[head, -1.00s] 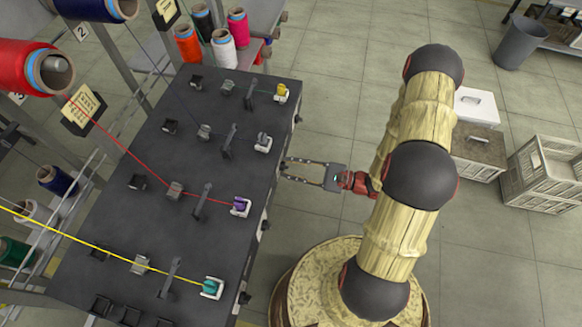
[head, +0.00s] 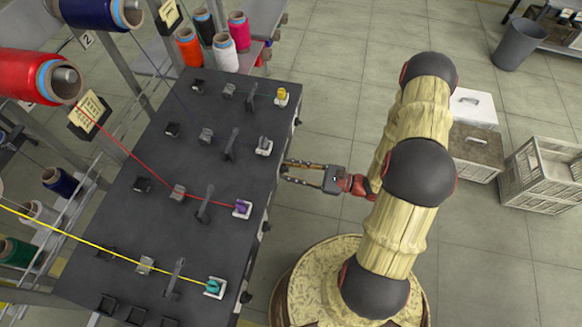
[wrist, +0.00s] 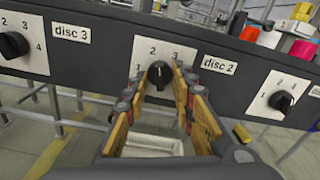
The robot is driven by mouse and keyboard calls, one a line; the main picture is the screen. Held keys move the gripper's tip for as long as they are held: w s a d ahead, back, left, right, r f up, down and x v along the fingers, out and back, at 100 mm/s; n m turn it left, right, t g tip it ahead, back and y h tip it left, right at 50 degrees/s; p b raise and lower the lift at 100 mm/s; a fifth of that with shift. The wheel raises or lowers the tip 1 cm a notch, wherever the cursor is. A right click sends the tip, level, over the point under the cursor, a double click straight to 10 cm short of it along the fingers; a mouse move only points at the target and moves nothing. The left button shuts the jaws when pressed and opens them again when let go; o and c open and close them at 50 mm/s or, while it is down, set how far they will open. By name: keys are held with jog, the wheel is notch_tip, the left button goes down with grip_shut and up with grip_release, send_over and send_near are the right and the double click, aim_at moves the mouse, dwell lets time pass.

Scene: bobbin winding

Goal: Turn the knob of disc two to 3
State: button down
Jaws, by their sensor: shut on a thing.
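The knob of disc two (wrist: 159,72) is a black round knob on a white dial plate (wrist: 172,47) with numbers around it, left of the "disc 2" label (wrist: 218,66). My gripper (wrist: 160,84) has its two orange-padded fingers on either side of this knob and is shut on it. The fingers partly hide the knob and the lower plate. A pale mark on the knob points roughly upward, near 2 and 3; I cannot tell exactly which. In the head view my gripper (head: 286,172) reaches the right side of the black machine table (head: 232,172).
Another knob (wrist: 14,45) sits left, by the "disc 3" label (wrist: 72,33). A further knob (wrist: 281,101) sits on the right. In the head view, a red thread and a yellow thread cross the table. Crates (head: 545,170) stand right on open floor.

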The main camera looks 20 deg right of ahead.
jog(key=m+p, duration=0.5)
jog(key=m, duration=0.3)
jog(key=shift+s+a+m, duration=0.1)
jog(key=shift+m, duration=0.2)
dwell(0.3)
jog(key=c, duration=1.5)
grip_release()
jog(key=shift+c, duration=0.2)
jog(key=shift+o, duration=0.2)
jog(key=v, duration=1.2)
